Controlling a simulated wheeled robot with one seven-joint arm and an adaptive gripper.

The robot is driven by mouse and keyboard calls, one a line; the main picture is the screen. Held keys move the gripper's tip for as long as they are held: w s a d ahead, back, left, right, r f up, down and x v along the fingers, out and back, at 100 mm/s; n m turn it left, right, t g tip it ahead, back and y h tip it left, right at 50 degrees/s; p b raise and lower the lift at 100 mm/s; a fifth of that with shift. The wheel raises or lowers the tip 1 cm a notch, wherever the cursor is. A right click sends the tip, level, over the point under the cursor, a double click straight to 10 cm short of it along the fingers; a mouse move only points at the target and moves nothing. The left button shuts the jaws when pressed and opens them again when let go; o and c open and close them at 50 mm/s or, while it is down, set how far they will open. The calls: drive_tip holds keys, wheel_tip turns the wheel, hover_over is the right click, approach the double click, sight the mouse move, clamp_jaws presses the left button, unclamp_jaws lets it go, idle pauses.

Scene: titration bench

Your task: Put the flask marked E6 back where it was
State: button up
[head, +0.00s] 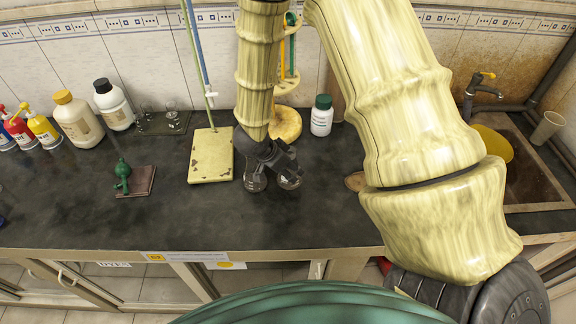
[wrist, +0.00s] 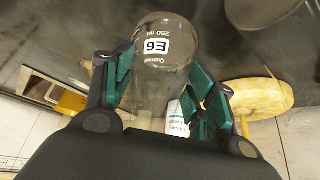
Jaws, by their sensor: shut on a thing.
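The flask marked E6 (wrist: 166,55) is clear glass and shows its label upside down in the wrist view. My gripper (wrist: 160,76) is shut on it, with green pads on both sides of the glass. In the head view my gripper (head: 274,165) is over the middle of the dark bench, right of a yellow stand plate (head: 211,156). Clear glass (head: 290,183) shows below the fingers, partly hidden by them. I cannot tell whether the flask's base touches the bench.
A dark tray (head: 150,126) with small glassware stands at the back left. A green-capped white bottle (head: 321,118) and a round yellow stand base (head: 286,125) are behind my gripper. A green object (head: 123,172) sits to the left. The front bench is clear; a sink (head: 535,175) is right.

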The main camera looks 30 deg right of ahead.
drive_tip(key=shift+w+d, duration=0.55)
drive_tip(key=shift+w, duration=0.25)
drive_tip(key=shift+s+f+p, duration=0.1)
drive_tip(key=shift+f+p, duration=0.8)
drive_tip(key=shift+f, duration=0.9)
drive_tip(key=shift+f, duration=0.1)
drive_tip(key=o, duration=1)
drive_tip(key=shift+c, duration=0.2)
drive_tip(key=b+v, duration=0.3)
drive_tip(key=v, duration=0.9)
